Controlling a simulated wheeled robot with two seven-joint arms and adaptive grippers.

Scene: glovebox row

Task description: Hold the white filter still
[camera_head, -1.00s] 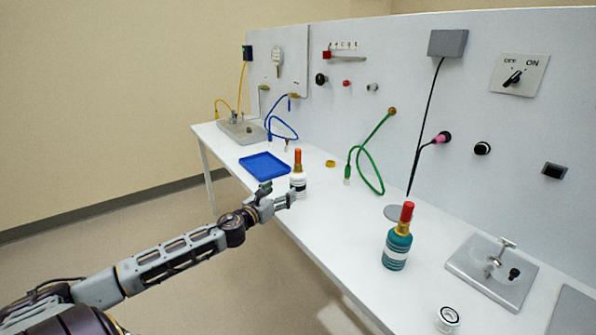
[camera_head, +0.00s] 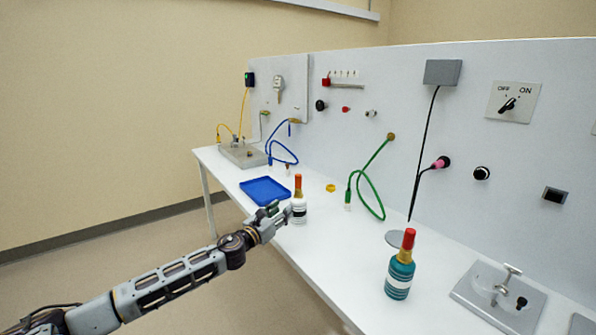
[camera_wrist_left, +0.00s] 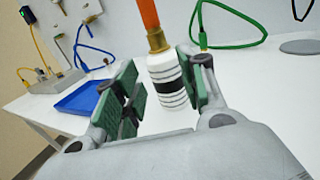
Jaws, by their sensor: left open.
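The white filter (camera_head: 299,211) is a white bottle-shaped piece with dark bands, a gold neck and an orange top. It stands upright on the white bench near its front edge. My left gripper (camera_head: 279,213) is beside it, on its left in the head view. In the left wrist view the open green-padded fingers (camera_wrist_left: 160,92) have the filter (camera_wrist_left: 166,80) between them, nearer the right finger. I cannot tell whether that finger touches it. My right gripper is not in view.
A blue tray (camera_head: 265,190) lies just behind and left of the filter. A teal bottle with a red top (camera_head: 399,275) stands to the right. A green hose (camera_head: 372,195) and a blue cable (camera_head: 283,152) hang from the back panel (camera_head: 430,130). A yellow ring (camera_head: 331,188) lies behind the filter.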

